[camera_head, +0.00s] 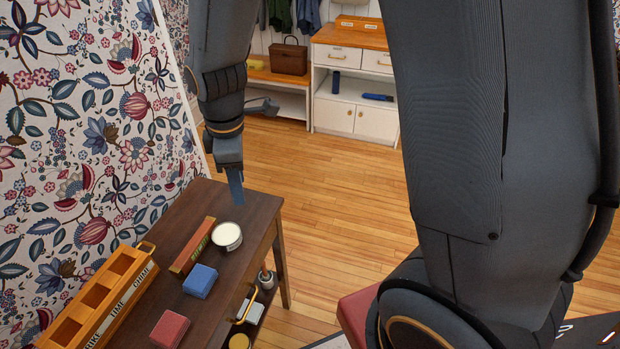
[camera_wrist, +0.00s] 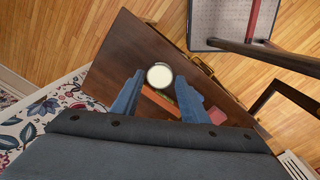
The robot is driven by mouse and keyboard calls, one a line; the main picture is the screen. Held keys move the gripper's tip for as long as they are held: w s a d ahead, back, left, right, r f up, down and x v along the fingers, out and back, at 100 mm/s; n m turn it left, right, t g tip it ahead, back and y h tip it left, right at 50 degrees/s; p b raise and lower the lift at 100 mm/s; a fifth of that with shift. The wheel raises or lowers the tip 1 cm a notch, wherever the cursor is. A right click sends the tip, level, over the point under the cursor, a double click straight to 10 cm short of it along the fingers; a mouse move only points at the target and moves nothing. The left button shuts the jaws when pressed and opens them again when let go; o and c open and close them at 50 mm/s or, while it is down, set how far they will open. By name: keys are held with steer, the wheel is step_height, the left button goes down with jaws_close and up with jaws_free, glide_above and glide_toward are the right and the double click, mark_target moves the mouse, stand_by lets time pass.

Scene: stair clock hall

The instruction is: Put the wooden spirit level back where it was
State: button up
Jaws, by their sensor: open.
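A long reddish-brown wooden bar with a green patch, which looks like the wooden spirit level (camera_head: 191,249), lies on the dark wooden table (camera_head: 255,207). In the wrist view the level (camera_wrist: 158,99) shows between my fingers, partly hidden by my gripper. My gripper (camera_head: 237,187) is open and empty over the far end of the table, beyond the level. In the wrist view my gripper (camera_wrist: 160,77) has its two blue-grey fingers spread apart. The place where the level was before cannot be told from these frames.
A round tin with a white top (camera_head: 227,237) stands right beside the level. A blue block (camera_head: 200,281) and a red block (camera_head: 170,329) lie nearer. An orange wooden tray with lettered compartments (camera_head: 140,277) stands at left by the floral wall. A white cabinet (camera_head: 355,119) stands far back.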

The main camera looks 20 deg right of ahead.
steer(key=s+d+r+m, duration=0.1)
steer(key=s+d+m, duration=0.3)
steer(key=d+m, duration=0.3)
steer(key=s+d+r+m, duration=0.2)
steer(key=s+d+m, duration=0.2)
steer(key=d+m, duration=0.3)
steer(key=shift+m+t, duration=0.4)
steer(key=shift+m, duration=0.5)
steer(key=shift+d, duration=0.1)
step_height(320, 180, down, 2)
steer(key=shift+b, duration=0.9)
steer(key=shift+c, duration=0.4)
